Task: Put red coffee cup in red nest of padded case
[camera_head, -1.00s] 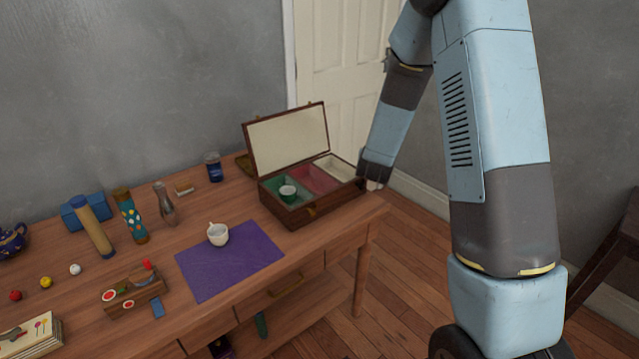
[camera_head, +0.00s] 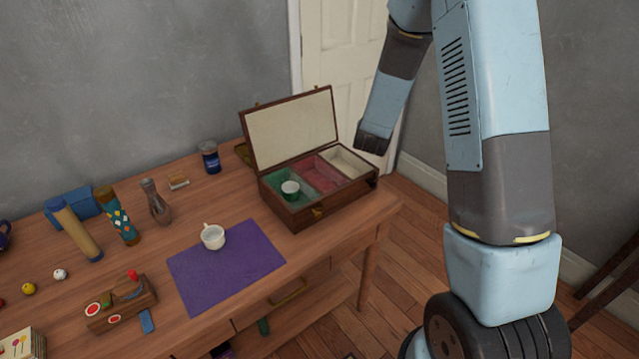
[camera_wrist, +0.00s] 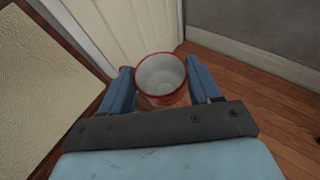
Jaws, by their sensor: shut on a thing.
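The red coffee cup (camera_wrist: 162,78) shows in the wrist view, red outside with a pale inside, upright between the two blue fingers of my gripper (camera_wrist: 160,82). The gripper is shut on it. In the head view my gripper (camera_head: 372,142) is above and beyond the right end of the padded case (camera_head: 312,222), and the cup is hidden there. The case stands open on the table with its lid raised. Its red nest (camera_head: 325,176) is in the middle and looks empty. The green nest (camera_head: 308,172), left of it, holds a green cup (camera_head: 290,190). A cream nest (camera_head: 348,163) is on the right.
The raised lid (camera_head: 292,130) is at the back of the case; its pale panel shows left in the wrist view (camera_wrist: 38,95). A white cup (camera_head: 213,237) stands on a purple mat (camera_head: 225,270). A jar (camera_head: 210,158) and vase (camera_head: 156,202) stand further left.

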